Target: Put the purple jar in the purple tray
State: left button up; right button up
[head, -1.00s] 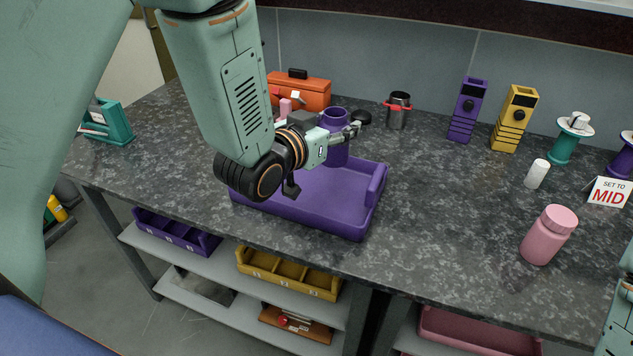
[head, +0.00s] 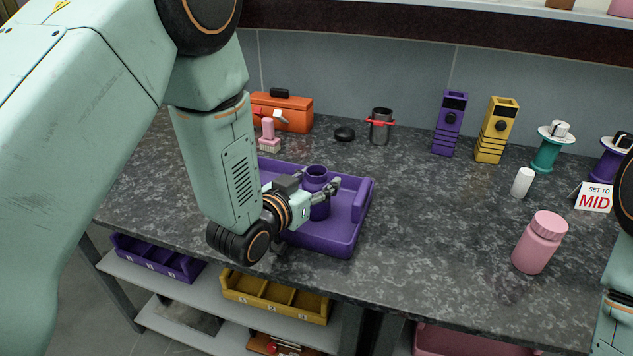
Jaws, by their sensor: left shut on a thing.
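The purple jar (head: 318,178) is an open-topped cylinder, upright at the purple tray (head: 342,240) on the counter. My left gripper (head: 328,190) is shut on the jar from its left side. The jar appears within the tray's walls. I cannot tell whether its base touches the tray floor, because the gripper hides part of it. My left arm covers the tray's left part. My right arm shows only at the right edge, and its gripper is out of view.
A pink jar (head: 539,242) and a white bottle (head: 522,182) stand to the right, near a "MID" sign (head: 594,197). Behind are a steel cup (head: 381,128), a black lid (head: 344,134), a pink brush (head: 268,136) and an orange toolbox (head: 284,111). The counter right of the tray is clear.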

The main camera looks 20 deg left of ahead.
pick_arm(q)
jog(key=shift+s, duration=0.1)
jog(key=o, duration=0.9)
jog(key=shift+f, duration=0.15)
jog(key=o, duration=0.4)
jog(key=shift+o, duration=0.2)
jog(key=shift+r, duration=0.25)
jog(key=p+v, duration=0.1)
jog(key=v, duration=1.1)
jog(key=shift+p, duration=0.3)
jog(key=shift+f, duration=0.2)
